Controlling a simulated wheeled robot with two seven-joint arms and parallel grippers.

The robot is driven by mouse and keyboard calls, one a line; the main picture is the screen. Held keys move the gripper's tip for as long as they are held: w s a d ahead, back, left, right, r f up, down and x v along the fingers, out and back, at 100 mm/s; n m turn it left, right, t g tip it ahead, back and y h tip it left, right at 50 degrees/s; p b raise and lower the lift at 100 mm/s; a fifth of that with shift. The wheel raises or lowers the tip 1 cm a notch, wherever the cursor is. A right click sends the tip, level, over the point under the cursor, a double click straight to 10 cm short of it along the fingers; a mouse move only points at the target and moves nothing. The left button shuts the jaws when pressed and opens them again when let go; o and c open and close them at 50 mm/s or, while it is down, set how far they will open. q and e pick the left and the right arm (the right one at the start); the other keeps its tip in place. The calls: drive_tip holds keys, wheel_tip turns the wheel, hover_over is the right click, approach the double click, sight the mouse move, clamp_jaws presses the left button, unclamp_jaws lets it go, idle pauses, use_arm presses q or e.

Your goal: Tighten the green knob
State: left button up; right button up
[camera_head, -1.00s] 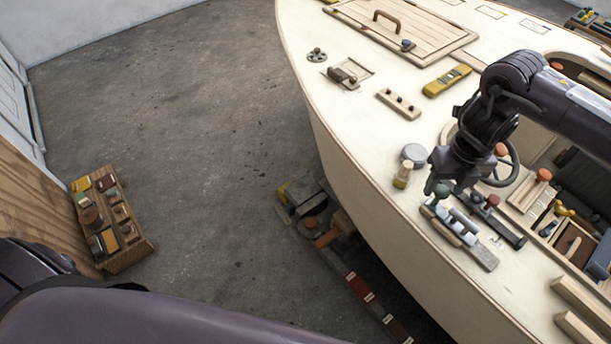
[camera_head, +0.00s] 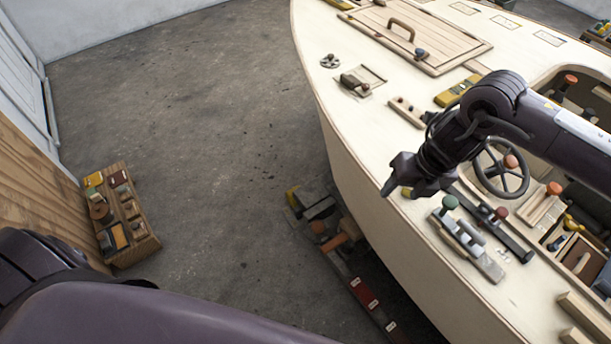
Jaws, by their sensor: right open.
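The green knob (camera_head: 449,202) stands at the left end of a small metal clamp-like fitting (camera_head: 465,235) on the pale plywood deck. It shows clear of my gripper. My right gripper (camera_head: 398,188) is open and empty, to the left of the knob and over the deck's edge. Its arm comes in from the right. My left arm (camera_head: 130,315) fills the lower left, and its gripper is outside the picture.
A dark bar with a red knob (camera_head: 501,213) lies just right of the fitting. A steering wheel (camera_head: 502,168) and an orange-topped handle (camera_head: 553,189) are farther right. A wooden parts rack (camera_head: 140,247) stands on the floor at left. The floor between is mostly clear.

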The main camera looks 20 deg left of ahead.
drive_tip(key=s+a+r+m+t+y, duration=0.1)
drive_tip(key=s+a+m+y, duration=0.2)
drive_tip(key=a, duration=0.6)
drive_tip(key=s+a+r+m+t+y, duration=0.2)
drive_tip(key=s+a+m+y, duration=0.1)
drive_tip(key=a, duration=0.7)
drive_tip(key=shift+s+m+y, duration=0.25)
drive_tip(key=shift+m+y, duration=0.35)
drive_tip(key=shift+m, duration=0.2)
